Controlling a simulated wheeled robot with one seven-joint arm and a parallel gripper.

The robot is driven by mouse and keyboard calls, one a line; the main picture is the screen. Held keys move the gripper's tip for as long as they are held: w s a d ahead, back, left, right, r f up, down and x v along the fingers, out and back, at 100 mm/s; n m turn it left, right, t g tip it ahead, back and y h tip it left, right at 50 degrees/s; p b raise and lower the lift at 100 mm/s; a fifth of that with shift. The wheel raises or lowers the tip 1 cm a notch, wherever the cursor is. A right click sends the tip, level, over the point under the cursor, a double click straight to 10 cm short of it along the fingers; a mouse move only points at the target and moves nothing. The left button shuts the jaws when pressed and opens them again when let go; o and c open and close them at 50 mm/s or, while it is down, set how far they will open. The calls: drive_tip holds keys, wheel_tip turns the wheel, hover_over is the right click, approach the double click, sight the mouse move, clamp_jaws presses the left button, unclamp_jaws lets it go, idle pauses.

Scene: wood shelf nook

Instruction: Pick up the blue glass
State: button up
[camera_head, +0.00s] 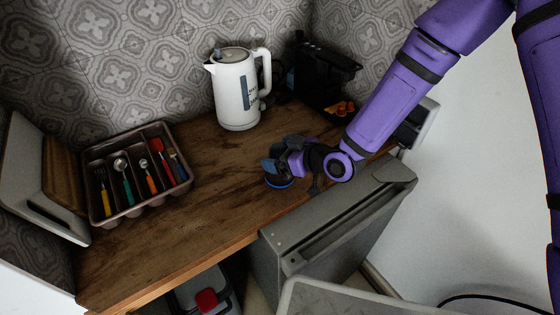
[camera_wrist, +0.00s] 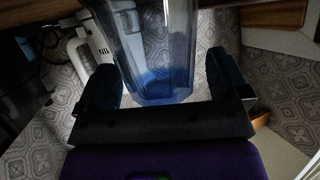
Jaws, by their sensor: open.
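The blue glass (camera_wrist: 160,50) is clear with a blue tint and stands between the two dark fingers of my gripper (camera_wrist: 160,66) in the wrist view. A gap shows between the glass and the right finger; on the left the finger is very close, and I cannot tell whether it touches. In the head view my gripper (camera_head: 277,166) is low over the wooden counter near its front edge. Only a blue curved edge of the glass (camera_head: 280,184) shows there, below the fingers; the rest is hidden by my gripper.
A white kettle (camera_head: 236,92) stands behind my gripper on the counter (camera_head: 215,200). A black machine (camera_head: 318,75) is at the back right. A cutlery tray (camera_head: 112,210) lies at left, with boards (camera_head: 62,172) beside it. A grey appliance door (camera_head: 335,215) is in front.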

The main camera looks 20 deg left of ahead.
drive_tip(key=shift+a, duration=0.1)
drive_tip(key=c, duration=1.1)
drive_tip(key=shift+r, duration=0.2)
